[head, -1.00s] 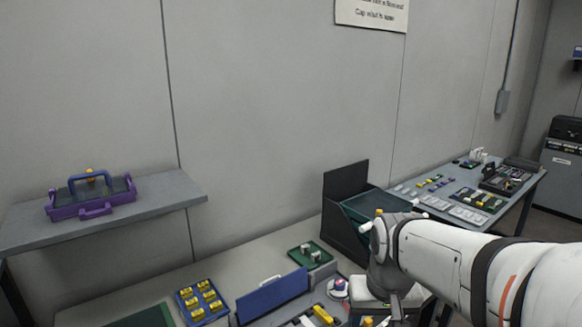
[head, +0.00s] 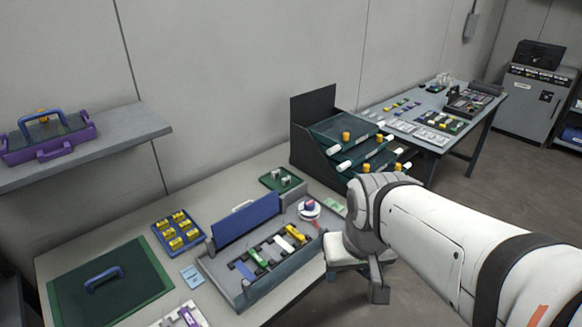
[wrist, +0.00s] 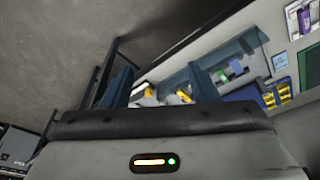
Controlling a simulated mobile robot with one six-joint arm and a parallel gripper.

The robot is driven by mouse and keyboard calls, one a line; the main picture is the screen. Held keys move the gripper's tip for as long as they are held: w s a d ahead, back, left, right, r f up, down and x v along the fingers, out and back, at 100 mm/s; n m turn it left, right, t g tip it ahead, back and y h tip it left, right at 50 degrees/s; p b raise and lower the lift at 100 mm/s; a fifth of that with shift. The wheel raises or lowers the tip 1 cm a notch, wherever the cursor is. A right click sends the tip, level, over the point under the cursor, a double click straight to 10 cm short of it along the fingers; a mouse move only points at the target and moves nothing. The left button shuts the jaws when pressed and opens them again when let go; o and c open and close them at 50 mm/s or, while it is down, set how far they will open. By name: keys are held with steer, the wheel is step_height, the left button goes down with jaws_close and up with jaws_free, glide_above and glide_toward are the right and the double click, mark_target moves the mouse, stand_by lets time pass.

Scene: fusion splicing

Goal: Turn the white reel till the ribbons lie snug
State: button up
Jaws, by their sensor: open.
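The white reel (head: 309,210), a small disc with a red and blue top, sits at the back right of a grey open case (head: 232,289) on the bench. A reddish strip (head: 316,226) lies just in front of it; I cannot tell if it is a ribbon or how snug it lies. My gripper (wrist: 162,86) is open, with two dark blue fingers and nothing seen between them. In the head view it is to the right of the reel, apart from it, and mostly hidden by my arm. The reel is not clear in the wrist view.
The case has a raised blue lid (head: 247,221) and holds several coloured pieces. A dark drawer rack (head: 312,108) stands at the back right.

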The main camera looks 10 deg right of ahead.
steer(key=w+r+p, duration=0.1)
steer(key=w+r, duration=0.2)
steer(key=w, duration=0.8)
steer(key=m+g+p, duration=0.2)
steer(key=g+p, duration=0.1)
glide_above(309, 203)
steer(key=f, duration=1)
steer(key=shift+s+d+f, duration=0.15)
steer(key=shift+s+f, duration=0.05)
steer(key=shift+f, duration=0.05)
steer(key=shift+w+f, duration=0.3)
steer(key=shift+f, duration=0.3)
steer(key=shift+f+p, duration=0.45)
steer(key=shift+f, duration=3.15)
